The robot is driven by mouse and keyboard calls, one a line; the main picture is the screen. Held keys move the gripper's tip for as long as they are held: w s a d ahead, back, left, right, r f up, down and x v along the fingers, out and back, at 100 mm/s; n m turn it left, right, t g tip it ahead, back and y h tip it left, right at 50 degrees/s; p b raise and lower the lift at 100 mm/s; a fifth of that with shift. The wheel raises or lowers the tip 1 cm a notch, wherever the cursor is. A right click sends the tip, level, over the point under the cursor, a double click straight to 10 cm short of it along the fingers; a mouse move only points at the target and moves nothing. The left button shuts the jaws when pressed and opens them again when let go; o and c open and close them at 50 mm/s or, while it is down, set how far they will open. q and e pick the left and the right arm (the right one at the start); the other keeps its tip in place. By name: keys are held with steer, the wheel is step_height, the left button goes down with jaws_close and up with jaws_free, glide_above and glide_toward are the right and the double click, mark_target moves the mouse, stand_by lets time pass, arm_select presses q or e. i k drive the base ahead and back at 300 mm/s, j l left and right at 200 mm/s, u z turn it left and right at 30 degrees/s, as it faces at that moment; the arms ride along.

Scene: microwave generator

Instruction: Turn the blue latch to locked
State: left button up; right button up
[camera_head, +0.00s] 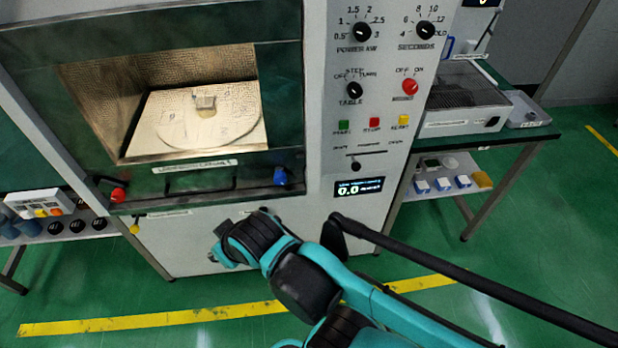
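The blue latch (281,177) is a small blue knob at the lower right corner of the microwave's window frame (200,180). Its exact turn is too small to read. A teal and black arm, which comes in from the lower right and looks like my right one, ends in front of the lower cabinet. Its end, with my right gripper (222,248), is below and left of the blue latch and apart from it in the picture. The fingers are not clear enough to tell open from shut. My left gripper does not show.
A red knob (118,195) sits at the frame's lower left. The chamber holds a small block (205,101) on a round plate. The control panel (375,90) has knobs and coloured buttons. A black rod (470,278) crosses from the right. Side tables stand left and right.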

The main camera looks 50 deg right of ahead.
mark_target(282, 176)
steer(key=z, duration=1.55)
steer(key=k+j+z, duration=0.25)
steer(key=j, duration=0.2)
steer(key=k+j+z, duration=0.25)
steer(key=j, duration=0.2)
